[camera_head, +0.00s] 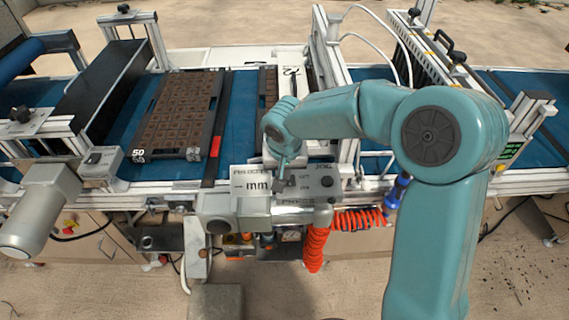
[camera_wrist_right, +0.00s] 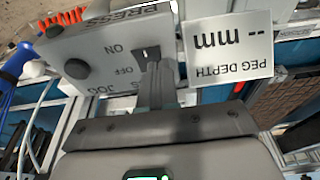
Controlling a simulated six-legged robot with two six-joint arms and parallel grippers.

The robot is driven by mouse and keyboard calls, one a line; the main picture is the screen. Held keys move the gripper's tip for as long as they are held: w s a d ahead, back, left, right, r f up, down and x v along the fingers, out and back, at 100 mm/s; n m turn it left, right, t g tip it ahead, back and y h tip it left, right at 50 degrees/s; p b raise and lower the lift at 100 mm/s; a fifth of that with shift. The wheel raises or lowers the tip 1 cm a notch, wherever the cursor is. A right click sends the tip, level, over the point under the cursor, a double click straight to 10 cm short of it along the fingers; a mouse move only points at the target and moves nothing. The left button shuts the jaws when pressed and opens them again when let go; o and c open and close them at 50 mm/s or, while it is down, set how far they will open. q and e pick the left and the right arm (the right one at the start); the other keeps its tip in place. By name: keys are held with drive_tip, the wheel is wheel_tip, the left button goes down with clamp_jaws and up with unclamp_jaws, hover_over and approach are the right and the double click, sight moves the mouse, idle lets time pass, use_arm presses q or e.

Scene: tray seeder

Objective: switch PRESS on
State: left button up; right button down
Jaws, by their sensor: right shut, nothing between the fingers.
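The PRESS control box (camera_head: 315,185) is a light grey box at the front edge of the machine, with a dark knob at its right side. In the right wrist view the box (camera_wrist_right: 88,42) appears upside down, with ON and OFF printed beside a dark switch slot (camera_wrist_right: 147,53). My right gripper (camera_head: 280,183) is shut and empty. Its fingertips (camera_wrist_right: 158,72) are right at the switch, partly covering it. I cannot tell whether they touch it, nor which way the switch is set. My left gripper is not in view.
A "PEG DEPTH -- mm" sign (camera_wrist_right: 231,45) stands beside the box. A dark seed tray (camera_head: 180,112) lies on the blue belt (camera_head: 238,100) to the left. Orange coiled hose (camera_head: 316,248) hangs below the box. A metal frame (camera_head: 322,60) rises behind.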

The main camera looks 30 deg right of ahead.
drive_tip(key=r+p, duration=0.2)
drive_tip(key=r, duration=0.1)
drive_tip(key=r+p, duration=0.1)
drive_tip(key=r, duration=0.1)
drive_tip(key=shift+w+d, duration=0.3)
drive_tip(key=shift+a+r+b, duration=0.2)
drive_tip(key=shift+r+b, duration=0.35)
drive_tip(key=shift+r, duration=0.05)
drive_tip(key=w+d+v, duration=0.1)
drive_tip(key=v, duration=0.6)
drive_tip(key=shift+a+r, duration=0.2)
drive_tip(key=shift+r, duration=0.25)
drive_tip(key=shift+s, duration=0.15)
